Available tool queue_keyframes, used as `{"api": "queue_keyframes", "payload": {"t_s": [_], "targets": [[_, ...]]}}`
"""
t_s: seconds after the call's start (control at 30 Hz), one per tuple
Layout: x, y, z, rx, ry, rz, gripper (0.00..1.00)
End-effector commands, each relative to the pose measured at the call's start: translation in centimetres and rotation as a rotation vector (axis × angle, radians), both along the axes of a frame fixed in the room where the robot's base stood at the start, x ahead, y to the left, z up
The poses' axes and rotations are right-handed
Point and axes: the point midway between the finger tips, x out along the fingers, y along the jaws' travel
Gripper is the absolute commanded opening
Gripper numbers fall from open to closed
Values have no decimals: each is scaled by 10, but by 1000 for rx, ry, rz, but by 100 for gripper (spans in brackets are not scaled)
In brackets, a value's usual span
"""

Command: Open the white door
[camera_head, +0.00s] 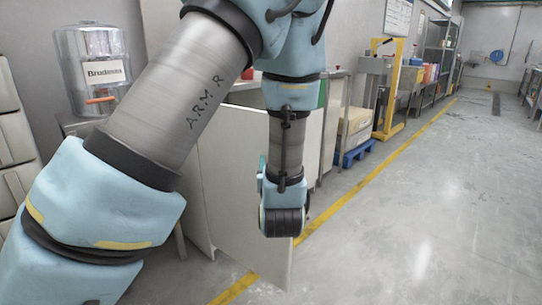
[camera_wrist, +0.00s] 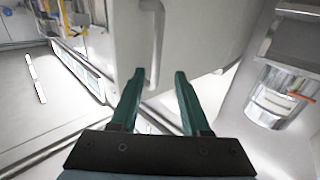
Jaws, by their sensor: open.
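The white door (camera_head: 235,190) is a tall flat panel behind my arm in the head view. It stands out at an angle over the floor, and its lower corner reaches across the yellow line. In the wrist view the white door (camera_wrist: 205,35) fills the upper middle. Its pale bar handle (camera_wrist: 155,45) runs down toward the space between my fingertips. My gripper (camera_wrist: 160,73) is open, with one dark green finger on each side of the handle's lower end in the picture. I cannot tell whether a finger touches it. The fingers are hidden in the head view.
A clear container labelled Brodesia (camera_head: 92,65) stands at the left and also shows in the wrist view (camera_wrist: 280,97). Drawers (camera_head: 15,150) are at the far left. A yellow frame (camera_head: 392,90) and blue pallet (camera_head: 355,155) stand behind. The floor (camera_head: 430,220) at right is clear.

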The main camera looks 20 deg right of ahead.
Motion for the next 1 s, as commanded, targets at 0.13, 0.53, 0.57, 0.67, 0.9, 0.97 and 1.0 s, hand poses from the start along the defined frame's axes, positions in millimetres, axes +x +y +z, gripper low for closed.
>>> {"api": "queue_keyframes", "payload": {"t_s": [0.13, 0.53, 0.57, 0.67, 0.9, 0.97, 1.0], "targets": [[-28, 9, 0, 1, 1, -2, 47], [-53, 19, 0, 0, -1, 1, 47], [-53, 19, 0, 0, -1, 1, 47], [-53, 19, 0, 0, -1, 1, 47], [-52, 19, 0, 0, 2, 2, 47], [-48, 21, -2, 0, 18, 8, 47], [-44, 24, -4, 0, 41, 15, 47]]}}
